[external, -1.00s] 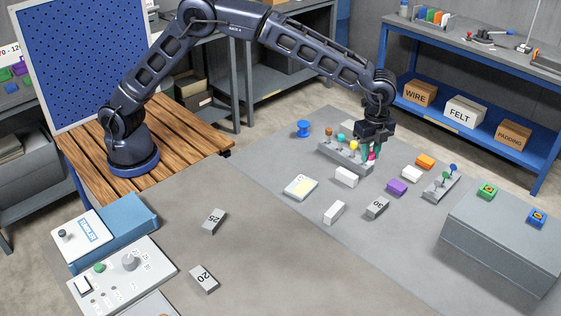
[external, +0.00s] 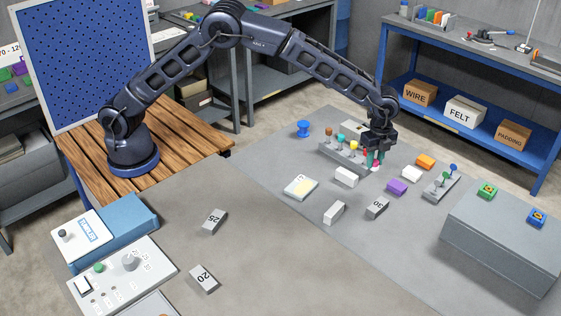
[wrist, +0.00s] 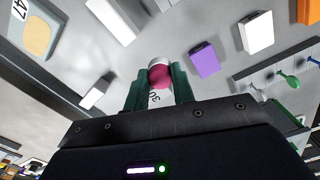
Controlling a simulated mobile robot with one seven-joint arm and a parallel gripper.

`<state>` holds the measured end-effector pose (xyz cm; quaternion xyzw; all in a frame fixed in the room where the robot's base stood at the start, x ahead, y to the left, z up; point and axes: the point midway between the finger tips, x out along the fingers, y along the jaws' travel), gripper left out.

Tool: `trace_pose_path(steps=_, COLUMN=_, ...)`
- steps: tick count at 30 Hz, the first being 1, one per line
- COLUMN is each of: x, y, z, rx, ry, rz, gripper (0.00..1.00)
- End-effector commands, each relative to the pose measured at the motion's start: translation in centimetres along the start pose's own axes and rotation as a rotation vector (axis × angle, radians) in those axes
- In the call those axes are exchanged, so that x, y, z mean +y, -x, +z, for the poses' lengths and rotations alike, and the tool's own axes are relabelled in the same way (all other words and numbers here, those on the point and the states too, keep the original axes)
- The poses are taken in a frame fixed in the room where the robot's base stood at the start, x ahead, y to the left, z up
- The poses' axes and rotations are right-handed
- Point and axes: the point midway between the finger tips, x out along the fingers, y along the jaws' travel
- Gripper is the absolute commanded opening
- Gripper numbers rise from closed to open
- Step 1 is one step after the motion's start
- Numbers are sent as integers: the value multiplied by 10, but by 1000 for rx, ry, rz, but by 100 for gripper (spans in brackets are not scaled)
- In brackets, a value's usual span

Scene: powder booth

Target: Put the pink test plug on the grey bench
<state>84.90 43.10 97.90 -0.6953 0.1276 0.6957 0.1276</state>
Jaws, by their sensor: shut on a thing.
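My gripper (external: 376,158), with green fingers, is shut on the pink test plug. In the wrist view the plug's round pink part (wrist: 160,74) shows between the fingertips (wrist: 160,88), with a pale part beside it; the fingers hide its sides. In the external view the gripper is low over the grey bench top (external: 290,240), just right of a grey rack (external: 345,158). A pale and pink bit shows below the fingers, but I cannot tell whether it touches the surface.
The rack holds several coloured plugs. White blocks (external: 346,177), a purple block (external: 397,187), an orange block (external: 425,161) and a grey block marked 30 (external: 377,208) lie nearby. A smaller rack (external: 441,186) and a large grey box (external: 500,245) stand right. The middle foreground is mostly clear.

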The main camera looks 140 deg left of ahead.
Motion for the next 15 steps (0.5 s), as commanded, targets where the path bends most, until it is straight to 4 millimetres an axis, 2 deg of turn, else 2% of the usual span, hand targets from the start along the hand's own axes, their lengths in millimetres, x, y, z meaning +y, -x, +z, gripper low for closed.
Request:
trace_pose_path(steps=3, x=1, y=-24, z=0, rx=-1, ry=0, rz=2, gripper=3)
trace_pose_path(steps=6, x=0, y=-36, z=0, rx=0, ry=0, rz=1, gripper=3)
trace_pose_path(steps=15, x=0, y=-55, z=0, rx=0, ry=1, rz=2, gripper=3)
